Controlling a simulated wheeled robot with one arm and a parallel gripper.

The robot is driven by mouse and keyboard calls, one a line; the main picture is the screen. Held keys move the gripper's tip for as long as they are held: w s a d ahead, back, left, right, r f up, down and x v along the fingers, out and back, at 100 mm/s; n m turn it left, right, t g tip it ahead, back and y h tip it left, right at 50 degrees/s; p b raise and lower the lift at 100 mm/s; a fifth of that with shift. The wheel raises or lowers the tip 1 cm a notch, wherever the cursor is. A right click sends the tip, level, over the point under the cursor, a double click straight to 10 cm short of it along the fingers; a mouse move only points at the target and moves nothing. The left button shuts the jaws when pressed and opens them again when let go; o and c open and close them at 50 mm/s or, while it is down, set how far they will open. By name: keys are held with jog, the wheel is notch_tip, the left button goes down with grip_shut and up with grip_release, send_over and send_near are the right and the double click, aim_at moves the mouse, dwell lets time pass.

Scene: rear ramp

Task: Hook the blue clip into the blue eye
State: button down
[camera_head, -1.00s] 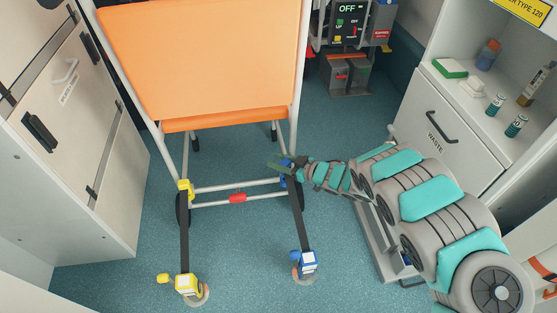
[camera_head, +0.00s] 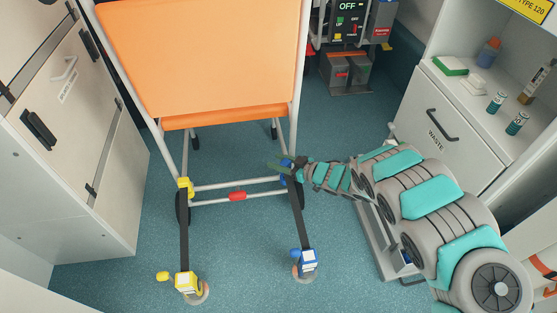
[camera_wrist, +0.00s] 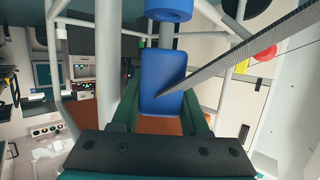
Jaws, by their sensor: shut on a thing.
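My gripper (camera_head: 281,165) is at the lower right of the orange chair's frame. In the wrist view, its two green jaws (camera_wrist: 162,98) are shut on the blue clip (camera_wrist: 161,76), with a dark strap running off it to the right. A blue collar on a grey bar, seemingly part of the blue eye (camera_wrist: 168,9), lies just beyond the clip. In the head view, the blue eye (camera_head: 285,181) sits on the frame's right leg, close to my gripper. The clip's front end is hidden, so I cannot tell whether it is hooked in.
The dark strap (camera_head: 300,220) runs down to a blue floor reel (camera_head: 308,258). At left, a yellow strap end (camera_head: 185,187) meets the frame, with a yellow reel (camera_head: 186,283) below. The orange chair (camera_head: 200,60) stands behind; a white cabinet (camera_head: 440,125) is at right.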

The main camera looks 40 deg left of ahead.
jog(key=shift+f+b, duration=0.45)
jog(key=shift+f, duration=0.65)
jog(key=shift+c, duration=1.7)
grip_release()
jog(key=s+v, duration=0.1)
jog(key=v, duration=0.6)
jog(key=shift+w+d, duration=0.45)
jog(key=shift+w, duration=0.1)
jog(key=shift+a+r, duration=0.1)
